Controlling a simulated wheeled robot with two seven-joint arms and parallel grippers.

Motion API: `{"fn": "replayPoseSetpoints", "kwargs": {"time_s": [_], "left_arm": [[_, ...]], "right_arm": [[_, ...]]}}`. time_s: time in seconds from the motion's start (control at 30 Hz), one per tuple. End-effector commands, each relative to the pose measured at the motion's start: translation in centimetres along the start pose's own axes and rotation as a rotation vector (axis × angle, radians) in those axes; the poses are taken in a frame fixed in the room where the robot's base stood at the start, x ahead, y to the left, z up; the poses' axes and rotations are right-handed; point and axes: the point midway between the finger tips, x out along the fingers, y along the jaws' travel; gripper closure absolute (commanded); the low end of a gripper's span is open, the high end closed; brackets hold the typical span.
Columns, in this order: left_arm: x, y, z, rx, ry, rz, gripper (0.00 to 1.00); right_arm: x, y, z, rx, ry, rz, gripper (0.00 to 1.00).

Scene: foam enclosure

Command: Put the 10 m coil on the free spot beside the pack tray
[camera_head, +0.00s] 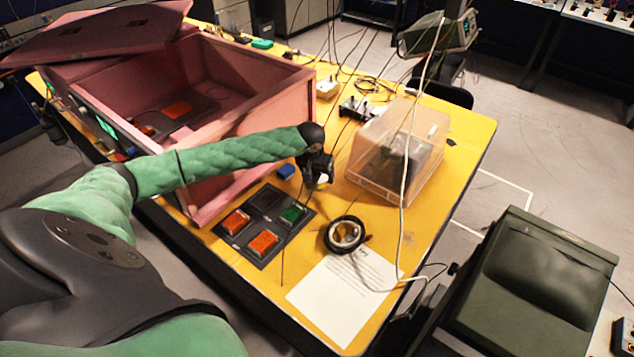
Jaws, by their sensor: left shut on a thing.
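The pack tray (252,252) is a dark flat tray on the yellow table. It holds two orange packs (236,222) and a green pack (293,214); its far compartment is empty. A black ring-shaped coil (345,236) with a pale centre lies to the right of the tray, at the sheet's far edge. I cannot read any length on it. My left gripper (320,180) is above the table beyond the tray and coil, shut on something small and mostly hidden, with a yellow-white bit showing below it. My right gripper is not in view.
A pink foam enclosure (258,108) with its lid raised stands at the left. A clear box (375,150) covers a dark device at the right. A small blue block (286,171) is left of my gripper. A white sheet (338,300) lies at the front; a white cable (399,240) crosses the table.

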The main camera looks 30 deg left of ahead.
Motion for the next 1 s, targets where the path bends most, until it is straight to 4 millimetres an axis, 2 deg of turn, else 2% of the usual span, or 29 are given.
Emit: {"fn": "replayPoseSetpoints", "kwargs": {"time_s": [0.13,0.4,0.77,0.8,0.9,1.0], "left_arm": [[0.8,0.0,0.2,0.001,0.0,0.0,0.49],[3.8,0.1,1.0,0.001,0.0,0.001,0.49],[4.1,0.0,1.1,0.001,0.0,0.0,0.49],[4.1,0.0,1.1,0.001,0.0,0.0,0.17],[4.1,0.0,1.1,0.001,0.0,0.0,0.0],[4.1,0.0,1.1,0.001,0.0,0.0,0.0]], "right_arm": [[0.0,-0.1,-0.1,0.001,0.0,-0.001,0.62],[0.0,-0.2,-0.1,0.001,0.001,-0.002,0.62],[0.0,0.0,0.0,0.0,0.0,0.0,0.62],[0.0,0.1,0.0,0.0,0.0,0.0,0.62],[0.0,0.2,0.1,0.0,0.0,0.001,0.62],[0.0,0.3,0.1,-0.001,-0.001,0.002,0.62]]}}
